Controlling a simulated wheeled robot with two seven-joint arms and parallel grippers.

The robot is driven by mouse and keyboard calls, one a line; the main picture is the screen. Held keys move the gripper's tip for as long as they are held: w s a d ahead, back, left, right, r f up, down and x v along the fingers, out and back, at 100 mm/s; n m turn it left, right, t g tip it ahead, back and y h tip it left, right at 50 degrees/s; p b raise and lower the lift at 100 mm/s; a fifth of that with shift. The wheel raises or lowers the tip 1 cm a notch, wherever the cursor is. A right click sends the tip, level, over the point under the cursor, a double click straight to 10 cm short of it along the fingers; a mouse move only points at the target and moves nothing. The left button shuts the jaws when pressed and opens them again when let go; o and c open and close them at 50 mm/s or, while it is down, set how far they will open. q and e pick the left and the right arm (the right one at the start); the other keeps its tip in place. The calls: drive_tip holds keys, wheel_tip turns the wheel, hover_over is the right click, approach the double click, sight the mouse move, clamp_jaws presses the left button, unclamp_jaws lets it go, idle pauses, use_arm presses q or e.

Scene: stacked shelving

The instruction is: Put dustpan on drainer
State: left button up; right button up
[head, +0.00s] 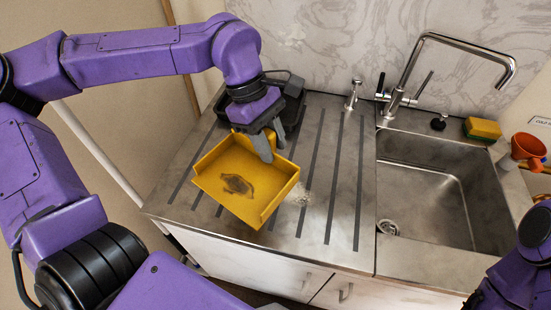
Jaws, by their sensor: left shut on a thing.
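The yellow dustpan (215,176) has a dark smudge on its pan. My left gripper (268,146) is shut on it near its back edge and handle. The dustpan is over the front left part of the grooved metal drainer (335,185), tilted. I cannot tell whether it touches the drainer. Part of the handle is hidden behind the gripper. My right arm shows at the lower right, but its gripper is out of view.
The metal sink (428,180) with a chrome tap (405,85) lies to the right. A yellow sponge (482,129) and an orange funnel-like item (527,147) sit by its right side. A dark tray-like object (290,105) stands behind my gripper. The drainer's right half is mostly clear.

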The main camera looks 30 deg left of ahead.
sight(280, 163)
use_arm(q)
drive_tip(key=d+n, duration=0.1)
drive_tip(key=s+d+n+t, duration=0.1)
drive_tip(key=s+n+b, duration=0.1)
drive_tip(key=n, duration=0.1)
drive_tip(key=shift+s+d+f, duration=0.25)
drive_tip(key=shift+d, duration=0.15)
drive_tip(key=shift+w+a, duration=0.15)
drive_tip(key=shift+w, duration=0.05)
drive_tip(key=shift+n, duration=0.3)
drive_tip(key=w+a+f+p, duration=0.1)
drive_tip(key=w+a+f, duration=0.1)
drive_tip(key=w+f, duration=0.1)
drive_tip(key=w+a+f+p, duration=0.1)
drive_tip(key=w+a+f, duration=0.1)
drive_tip(key=w+f, duration=0.1)
drive_tip(key=w+a+f+p, duration=0.2)
drive_tip(key=w+f, duration=0.1)
drive_tip(key=w, duration=0.2)
drive_tip(key=shift+w+f, duration=0.35)
drive_tip(key=shift+f, duration=0.05)
wheel_tip(280, 163, down, 2)
drive_tip(key=shift+f+p, duration=0.25)
drive_tip(key=shift+p, duration=0.55)
drive_tip(key=shift+d+f+t, duration=0.1)
drive_tip(key=shift+f+t, duration=0.2)
use_arm(e)
drive_tip(key=r, duration=0.3)
drive_tip(key=shift+d+r, duration=0.2)
drive_tip(key=shift+d, duration=0.05)
